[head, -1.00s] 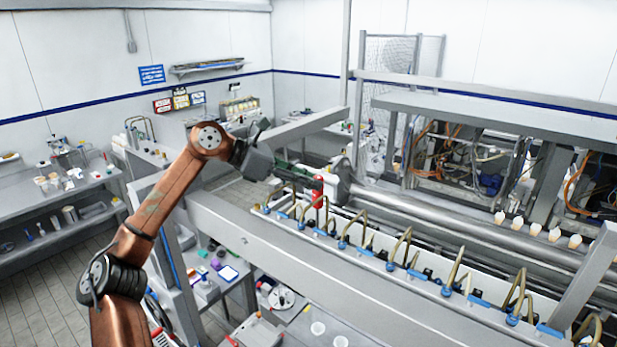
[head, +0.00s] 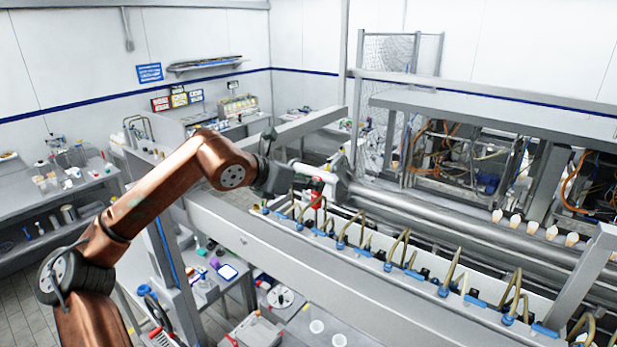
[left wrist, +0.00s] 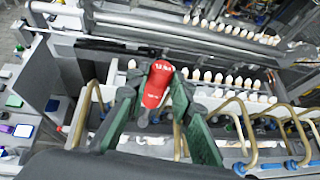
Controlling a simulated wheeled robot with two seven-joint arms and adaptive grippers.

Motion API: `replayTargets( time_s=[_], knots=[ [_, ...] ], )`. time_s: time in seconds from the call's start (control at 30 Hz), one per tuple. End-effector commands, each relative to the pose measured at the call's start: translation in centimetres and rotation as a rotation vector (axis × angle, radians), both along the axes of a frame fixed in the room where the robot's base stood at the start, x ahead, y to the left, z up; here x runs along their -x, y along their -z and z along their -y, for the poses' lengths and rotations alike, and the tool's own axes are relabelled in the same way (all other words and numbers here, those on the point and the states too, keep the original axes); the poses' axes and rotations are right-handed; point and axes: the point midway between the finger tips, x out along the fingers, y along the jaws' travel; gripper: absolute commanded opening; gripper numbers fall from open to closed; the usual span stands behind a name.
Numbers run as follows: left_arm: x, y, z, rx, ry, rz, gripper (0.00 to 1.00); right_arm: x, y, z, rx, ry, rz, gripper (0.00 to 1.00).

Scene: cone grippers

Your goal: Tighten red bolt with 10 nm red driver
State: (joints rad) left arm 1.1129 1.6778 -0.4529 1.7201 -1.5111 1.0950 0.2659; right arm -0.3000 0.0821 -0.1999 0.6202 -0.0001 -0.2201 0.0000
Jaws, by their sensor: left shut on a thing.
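The red driver (left wrist: 159,82) has a red body with white lettering, seen close up in the left wrist view. In the head view the red driver (head: 317,193) shows as a small upright red shape above the near rail. My left gripper (left wrist: 155,98) has its two green fingers on either side of the driver's body and is shut on it. In the head view the left gripper (head: 311,176) reaches in from the left at the driver. The red bolt cannot be made out; the driver's lower end is partly hidden. My right gripper is not in view.
Bent brass-coloured tubes (head: 400,246) and blue clips line the trough beside the driver. A long metal cylinder (head: 430,222) runs behind them. Pale cone shapes (head: 533,228) stand in a row at the right. A grey beam (head: 300,262) lies in front.

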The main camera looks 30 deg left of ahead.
Motion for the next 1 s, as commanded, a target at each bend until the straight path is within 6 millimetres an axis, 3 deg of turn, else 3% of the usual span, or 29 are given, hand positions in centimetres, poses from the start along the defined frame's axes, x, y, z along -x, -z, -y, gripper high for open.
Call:
replayTargets(
  time_s=[0.17,1.0],
  knots=[
    [0.09,-0.22,0.16,0.000,-0.057,0.004,0.00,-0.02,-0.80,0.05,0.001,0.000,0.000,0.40],
    [-0.04,0.06,0.08,0.002,-0.059,0.002,0.00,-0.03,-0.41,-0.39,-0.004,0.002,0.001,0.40]
  ],
)
